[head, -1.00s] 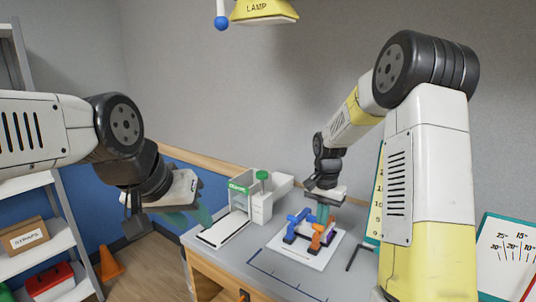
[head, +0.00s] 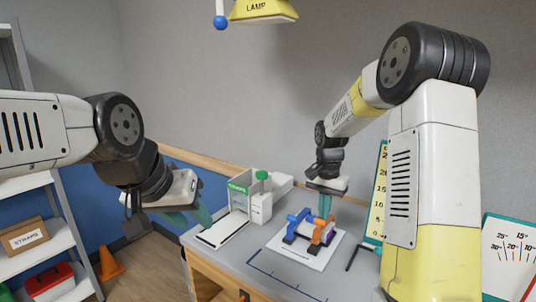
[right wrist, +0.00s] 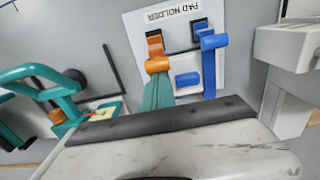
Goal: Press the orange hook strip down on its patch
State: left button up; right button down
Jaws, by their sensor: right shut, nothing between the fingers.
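The orange hook strip (head: 329,234) is at the right of the white pad holder plate (head: 302,255) and appears raised like an arm. It also shows in the right wrist view (right wrist: 156,62). A blue strip (head: 294,224) stands beside it, left in the head view. The patch under the strip is not clearly visible. My left gripper (head: 192,217) hangs left of the table, its opening unclear.
A white box-like device with a green label (head: 239,187) and a green-topped container (head: 261,204) stand left of the holder. A black hex-key-like rod (head: 354,256) lies to the right. The front table area is fairly clear.

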jog(key=shift+s+a+r, duration=0.15)
jog(key=shift+a+r, duration=0.1)
jog(key=shift+r, duration=0.45)
jog(key=shift+s+a+r, duration=0.1)
jog(key=shift+a+r, duration=0.1)
jog(key=shift+r, duration=0.5)
jog(key=shift+w+d+r, duration=0.1)
jog(key=shift+d+r, duration=0.05)
jog(key=shift+r, duration=0.4)
jog(key=shift+d+r, duration=0.1)
jog(key=shift+r, duration=1.95)
jog(key=shift+r, duration=0.1)
jog(key=s+a+r+n+t+y, duration=0.1)
jog(key=s+r+n+t, duration=0.2)
jog(key=s, duration=0.9)
jog(key=s+a+r+n+t+y, duration=0.1)
jog(key=s+r+n+t, duration=0.2)
jog(key=s, duration=0.9)
jog(key=shift+s+r+n, duration=0.15)
jog(key=shift+r+n, duration=0.3)
jog(key=shift+n, duration=0.25)
jog(key=shift+a, duration=0.1)
